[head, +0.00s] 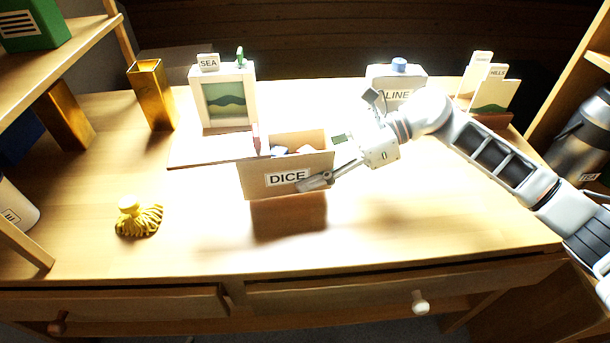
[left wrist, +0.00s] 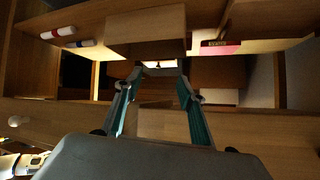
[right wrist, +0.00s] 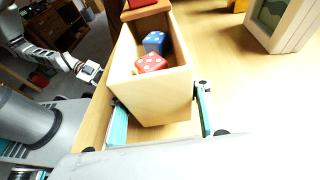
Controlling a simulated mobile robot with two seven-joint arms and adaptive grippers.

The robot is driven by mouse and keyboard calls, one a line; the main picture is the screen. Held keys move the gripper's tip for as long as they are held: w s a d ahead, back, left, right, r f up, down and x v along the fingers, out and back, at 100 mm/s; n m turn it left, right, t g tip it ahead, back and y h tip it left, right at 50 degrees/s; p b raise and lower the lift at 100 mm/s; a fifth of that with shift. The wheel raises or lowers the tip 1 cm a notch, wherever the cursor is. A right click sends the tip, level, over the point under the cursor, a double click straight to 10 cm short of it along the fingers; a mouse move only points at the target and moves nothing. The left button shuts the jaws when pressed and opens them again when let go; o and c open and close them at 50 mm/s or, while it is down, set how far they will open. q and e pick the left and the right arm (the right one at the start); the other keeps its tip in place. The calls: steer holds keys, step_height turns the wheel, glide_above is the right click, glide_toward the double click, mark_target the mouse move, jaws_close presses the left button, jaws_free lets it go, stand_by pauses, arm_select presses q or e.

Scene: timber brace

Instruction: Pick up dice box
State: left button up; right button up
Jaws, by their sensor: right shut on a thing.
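The dice box (head: 256,186) is an open light-wood box with a "DICE" label, near the middle of the desk in the head view. A dark shadow lies below it, and it looks held a little above the desktop. My right gripper (head: 322,168) is shut on its right end, one finger on each side. In the right wrist view the box (right wrist: 160,98) sits between the fingers, with a red die (right wrist: 150,63) and a blue die (right wrist: 154,42) inside. My left gripper (left wrist: 160,72) has its fingers apart with nothing between them; it is outside the head view.
Behind the box are a thin board (head: 205,150), a framed picture (head: 226,103) and a "LINE" container (head: 397,78). Cards (head: 492,92) stand at back right. The front desktop is mostly clear.

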arm_select(q)
steer(key=shift+s+a+f+p, duration=0.35)
steer(key=shift+s+a+p, duration=0.15)
steer(key=shift+p, duration=0.5)
arm_select(e)
step_height(320, 180, up, 17)
arm_select(q)
steer(key=shift+r, duration=0.1)
arm_select(e)
steer(key=shift+r, duration=0.1)
arm_select(q)
steer(key=shift+w, duration=0.1)
